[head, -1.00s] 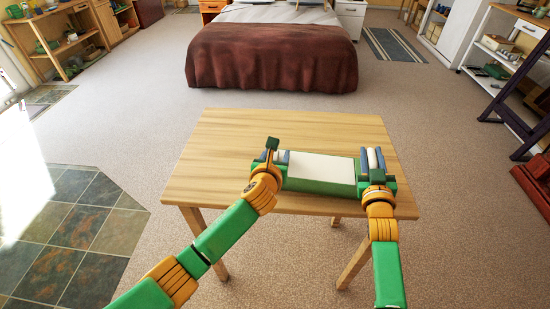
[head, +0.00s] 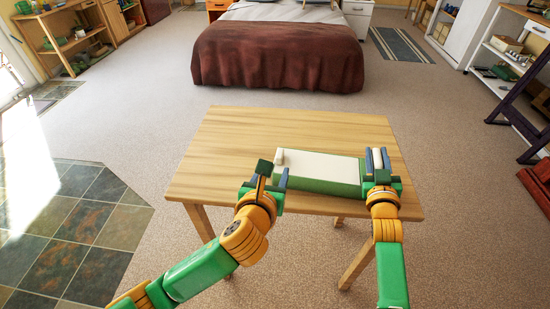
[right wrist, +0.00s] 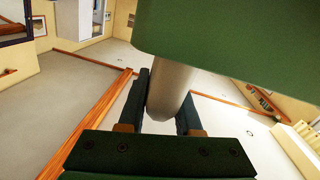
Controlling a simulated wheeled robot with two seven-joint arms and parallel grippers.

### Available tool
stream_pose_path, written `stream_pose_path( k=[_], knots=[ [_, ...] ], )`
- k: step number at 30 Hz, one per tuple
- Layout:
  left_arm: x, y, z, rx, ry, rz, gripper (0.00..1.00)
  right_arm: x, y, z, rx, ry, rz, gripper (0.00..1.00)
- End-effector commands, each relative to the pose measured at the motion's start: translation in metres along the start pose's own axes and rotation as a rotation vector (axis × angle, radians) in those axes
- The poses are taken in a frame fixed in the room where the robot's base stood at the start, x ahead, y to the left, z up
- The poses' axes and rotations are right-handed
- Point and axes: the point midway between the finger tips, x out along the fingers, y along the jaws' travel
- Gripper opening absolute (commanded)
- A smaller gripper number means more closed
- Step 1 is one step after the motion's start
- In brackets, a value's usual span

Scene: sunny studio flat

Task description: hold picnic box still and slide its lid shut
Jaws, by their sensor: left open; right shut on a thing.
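The picnic box (head: 330,186) is a long green box near the front right of the table, with a cream lid (head: 322,166) across its top. No opening shows, though my right gripper hides part of that end. A pale knob (head: 279,157) stands free at the left end. My left gripper (head: 270,178) is open and empty, just left of and in front of that end. My right gripper (head: 378,160) is shut on a pale round post at the box's right end. In the right wrist view the post (right wrist: 172,88) sits between the fingers, against the green box (right wrist: 230,40).
The wooden table (head: 235,135) is bare behind and left of the box. The box lies close to the table's front edge. A bed (head: 278,55) stands far behind, and shelves stand at both sides with open floor between.

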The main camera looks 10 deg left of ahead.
Motion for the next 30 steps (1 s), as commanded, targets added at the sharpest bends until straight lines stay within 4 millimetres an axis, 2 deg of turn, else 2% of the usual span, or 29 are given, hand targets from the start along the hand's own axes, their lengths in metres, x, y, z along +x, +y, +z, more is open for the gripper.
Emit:
stream_pose_path(
  k=[1, 4, 14, 17, 24, 27, 30],
  knots=[
    [0.0, 0.0, 0.0, 0.0, 0.0, 0.0, 0.53, 0.0, 0.0, 0.001, -0.002, -0.003, 0.0, 0.41],
    [0.0, 0.0, 0.0, 0.0, 0.0, 0.0, 0.53, 0.0, 0.0, 0.001, -0.001, -0.002, 0.0, 0.68],
    [0.0, 0.0, 0.0, 0.0, -0.001, 0.0, 0.53, -0.003, 0.0, 0.0, -0.001, 0.0, 0.0, 0.68],
    [0.0, 0.0, 0.0, 0.0, -0.001, 0.0, 0.53, -0.018, 0.0, 0.002, -0.001, -0.002, 0.0, 0.68],
    [0.0, 0.0, 0.0, 0.0, -0.001, 0.0, 0.53, -0.084, 0.0, 0.002, -0.001, -0.005, -0.001, 0.68],
    [0.0, 0.0, 0.0, 0.0, -0.001, 0.0, 0.53, -0.104, 0.0, 0.002, 0.0, -0.005, -0.001, 0.68],
    [0.0, 0.0, 0.0, 0.0, -0.001, 0.0, 0.53, -0.116, 0.0, 0.002, 0.0, -0.004, 0.0, 0.68]
  ],
)
